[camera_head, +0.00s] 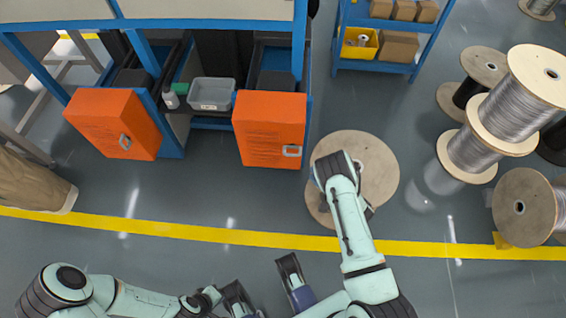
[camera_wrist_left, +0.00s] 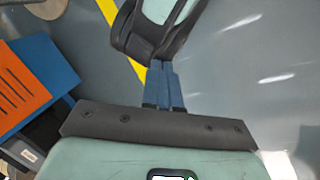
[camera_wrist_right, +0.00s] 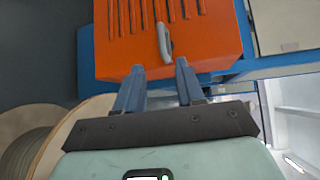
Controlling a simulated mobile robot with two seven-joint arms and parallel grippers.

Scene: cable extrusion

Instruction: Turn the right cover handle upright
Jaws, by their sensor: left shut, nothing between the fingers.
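The right cover (camera_head: 269,120) is an orange box panel on the blue bench. Its small grey handle (camera_head: 292,151) lies sideways near the lower right corner. My right gripper (camera_head: 318,174) is just right of that cover, mostly hidden by its own arm. In the right wrist view its blue fingers (camera_wrist_right: 160,66) are apart and empty. The grey handle (camera_wrist_right: 164,42) shows just beyond the fingertips, roughly in line with the gap, against the slotted orange cover (camera_wrist_right: 120,45). My left gripper (camera_head: 302,297) is low in the head view, its fingers (camera_wrist_left: 165,85) shut and empty.
The left orange cover (camera_head: 105,115) has its own handle (camera_head: 124,142). A grey bin (camera_head: 211,94) sits between the covers. A flat wooden spool (camera_head: 378,175) lies below my right arm, and more spools (camera_head: 525,95) stand right. Floor before the covers is clear.

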